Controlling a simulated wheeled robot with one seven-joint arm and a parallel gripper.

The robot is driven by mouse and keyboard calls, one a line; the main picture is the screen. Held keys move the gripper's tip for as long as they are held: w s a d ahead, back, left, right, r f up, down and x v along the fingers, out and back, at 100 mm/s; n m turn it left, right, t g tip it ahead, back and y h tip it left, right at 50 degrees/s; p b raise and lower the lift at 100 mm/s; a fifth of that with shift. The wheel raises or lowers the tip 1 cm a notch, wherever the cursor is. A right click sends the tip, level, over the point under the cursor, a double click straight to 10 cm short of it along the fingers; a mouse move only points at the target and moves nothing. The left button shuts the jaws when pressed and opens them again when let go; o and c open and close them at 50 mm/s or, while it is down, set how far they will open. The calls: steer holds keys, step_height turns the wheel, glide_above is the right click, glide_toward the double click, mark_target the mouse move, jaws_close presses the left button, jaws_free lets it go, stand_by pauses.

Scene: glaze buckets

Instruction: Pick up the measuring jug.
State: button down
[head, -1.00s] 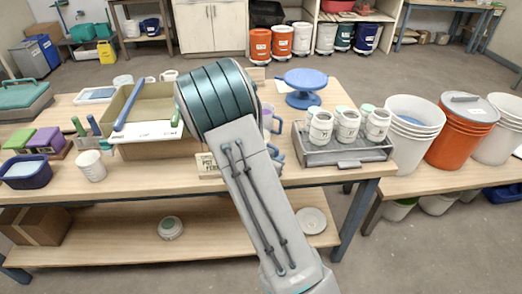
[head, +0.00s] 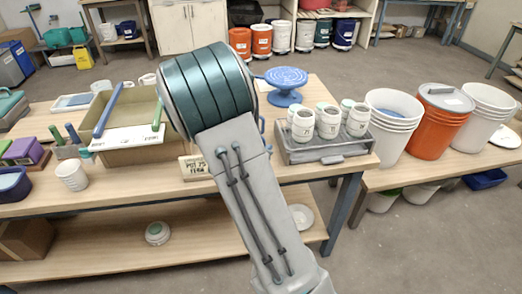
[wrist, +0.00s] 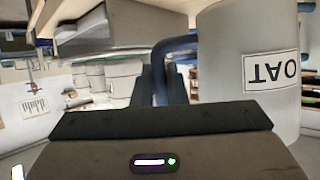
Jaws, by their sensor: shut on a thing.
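In the wrist view, a pale grey-white vessel, which I take to be the measuring jug (wrist: 232,55), fills the right side. Its white label shows upside down, with "OAT" readable. Its blue handle (wrist: 163,62) runs down between the dark fingers of my gripper (wrist: 166,88), which is shut on it. The jug's far end is cut off by the picture edge, so I cannot tell whether it touches the table. In the head view, my arm hides the gripper and most of the jug; only a sliver of blue shows beside the arm.
A grey tray (head: 330,152) with several white jars stands right of my arm on the table (head: 120,197). A blue turntable (head: 285,80) is behind it. Buckets (head: 437,125) stand at right.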

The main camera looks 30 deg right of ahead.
steer(key=s+d+r, duration=0.3)
steer(key=s+r, duration=0.3)
steer(key=s, duration=0.3)
steer(key=shift+s+d+r, duration=0.15)
steer(key=shift+s+d, duration=0.05)
stand_by(0.3)
stand_by(0.8)
